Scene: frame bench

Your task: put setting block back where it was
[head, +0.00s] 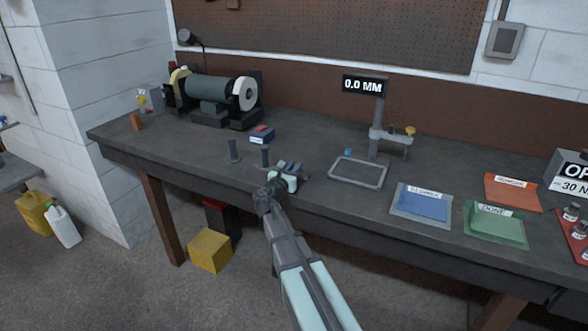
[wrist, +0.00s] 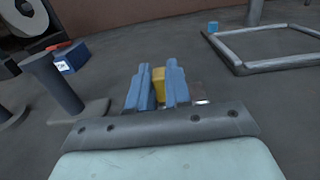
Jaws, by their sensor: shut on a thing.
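My gripper (head: 290,168) is low over the front middle of the bench, to the right of two dark posts. In the wrist view its blue fingers (wrist: 155,88) are shut on a small yellow block (wrist: 158,84), mostly hidden between them. No label on it can be read, so I cannot tell for certain that it is the setting block. A small blue cube (head: 348,151) lies by the far left corner of a grey square frame (head: 358,173); it also shows in the wrist view (wrist: 213,27).
The dark posts (head: 233,152) stand close to my gripper's left, with a labelled blue box (head: 262,135) behind. A bench grinder (head: 212,95) is at back left. A gauge stand (head: 378,133) reads 0.0 MM. Blue (head: 422,205) and green (head: 494,224) trays lie right.

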